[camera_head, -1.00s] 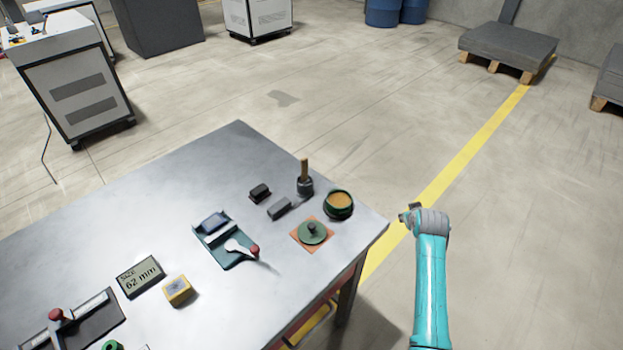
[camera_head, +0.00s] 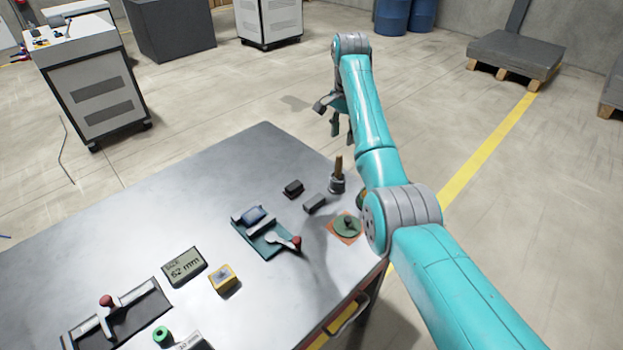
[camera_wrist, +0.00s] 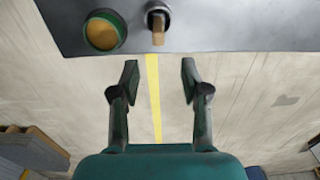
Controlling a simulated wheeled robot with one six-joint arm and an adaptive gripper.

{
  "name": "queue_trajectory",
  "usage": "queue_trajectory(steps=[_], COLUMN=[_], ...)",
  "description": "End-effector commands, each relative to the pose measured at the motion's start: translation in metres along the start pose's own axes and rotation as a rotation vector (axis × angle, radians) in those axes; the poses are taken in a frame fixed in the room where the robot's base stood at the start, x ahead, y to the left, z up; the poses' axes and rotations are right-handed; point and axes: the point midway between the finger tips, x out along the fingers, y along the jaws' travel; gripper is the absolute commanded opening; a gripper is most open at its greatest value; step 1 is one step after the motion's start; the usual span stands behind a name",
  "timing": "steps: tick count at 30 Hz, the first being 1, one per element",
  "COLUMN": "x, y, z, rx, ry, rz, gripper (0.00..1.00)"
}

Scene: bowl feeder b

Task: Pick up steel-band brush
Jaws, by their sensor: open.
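The brush (camera_head: 338,168) stands upright near the far right edge of the table (camera_head: 130,210), its wooden handle up and a dark grey, steel-coloured round part below. It also shows at the top of the wrist view (camera_wrist: 158,34), slightly left of centre. I cannot tell whether the round part is its band or a separate holder. My gripper (camera_head: 338,122) is open and empty, raised beyond the table's far edge. In the wrist view its spread fingers (camera_wrist: 159,76) are apart from the brush, which appears above the gap between them.
A round green bowl with orange-brown contents (camera_wrist: 103,32) stands beside the brush, mostly hidden by my arm in the head view. A black block (camera_head: 292,187), a grey block (camera_head: 314,203) and a green knobbed disc (camera_head: 346,227) are close by. Open floor lies beyond the table.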

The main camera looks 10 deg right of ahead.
Motion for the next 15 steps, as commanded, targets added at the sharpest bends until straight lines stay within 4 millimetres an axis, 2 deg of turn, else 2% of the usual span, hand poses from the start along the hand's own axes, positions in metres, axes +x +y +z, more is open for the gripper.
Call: queue_trajectory(steps=[4,12,15], x=[0.008,0.046,0.053], y=[0.002,0.002,0.002], z=[0.001,0.002,0.001], rx=[0.014,0.011,0.010], ry=[-0.005,-0.005,-0.003], rz=[0.008,0.007,0.004], gripper=[0.46,0.46,0.46])
